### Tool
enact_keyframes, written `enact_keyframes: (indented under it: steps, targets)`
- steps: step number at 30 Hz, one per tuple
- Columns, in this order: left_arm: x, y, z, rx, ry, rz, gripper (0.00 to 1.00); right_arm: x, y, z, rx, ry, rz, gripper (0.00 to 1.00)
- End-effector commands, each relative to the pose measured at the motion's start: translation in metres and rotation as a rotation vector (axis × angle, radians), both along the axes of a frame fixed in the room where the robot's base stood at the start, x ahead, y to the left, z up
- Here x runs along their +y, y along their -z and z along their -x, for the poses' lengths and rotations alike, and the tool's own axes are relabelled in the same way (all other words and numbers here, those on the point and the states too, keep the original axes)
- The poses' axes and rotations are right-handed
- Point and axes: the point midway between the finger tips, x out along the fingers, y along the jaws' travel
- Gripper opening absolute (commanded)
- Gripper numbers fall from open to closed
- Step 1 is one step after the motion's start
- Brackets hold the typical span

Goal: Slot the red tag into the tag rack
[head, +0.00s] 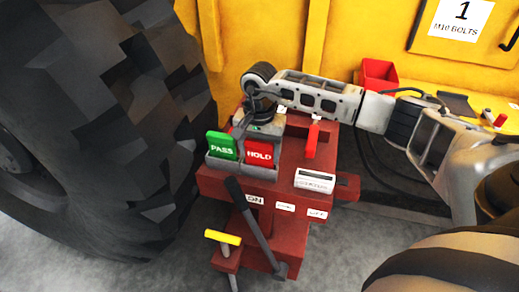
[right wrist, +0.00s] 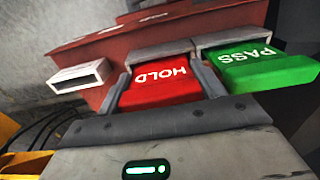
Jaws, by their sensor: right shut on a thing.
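The red tag (head: 259,152), lettered HOLD, stands in the right part of the grey tag rack (head: 236,167). A green PASS tag (head: 222,146) stands beside it on the left. My right gripper (head: 246,132) reaches over the rack from behind and is shut on the red tag. In the right wrist view, its fingers lie on both sides of the red tag (right wrist: 163,88), and the green tag (right wrist: 262,72) is just to the right. How deep the red tag sits in its slot cannot be seen. My left gripper is not in view.
The rack sits on a dark red casting (head: 284,178) with a white holder (head: 315,181) and a red upright piece (head: 312,139). A black lever (head: 255,225) and a yellow-topped handle (head: 222,237) stand in front. A large tyre (head: 110,120) closes off the left. A red bin (head: 378,75) is behind.

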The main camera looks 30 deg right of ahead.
Motion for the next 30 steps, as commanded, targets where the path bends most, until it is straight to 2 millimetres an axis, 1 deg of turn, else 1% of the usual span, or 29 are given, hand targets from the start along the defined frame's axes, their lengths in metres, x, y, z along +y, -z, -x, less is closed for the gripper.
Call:
enact_keyframes:
  steps: [20,21,23,30]
  targets:
    - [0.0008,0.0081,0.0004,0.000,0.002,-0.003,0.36,0.0001,0.0068,-0.0001,-0.001,0.000,0.001,0.45]
    - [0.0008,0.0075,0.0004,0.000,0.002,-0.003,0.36,0.0001,0.0061,-0.0001,-0.001,0.000,0.001,0.76]
    - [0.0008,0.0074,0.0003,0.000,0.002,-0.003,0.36,0.0001,0.0061,-0.0001,0.000,0.000,0.000,0.93]
    - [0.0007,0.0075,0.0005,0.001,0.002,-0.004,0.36,0.0000,0.0064,0.0001,0.000,0.000,0.000,0.93]
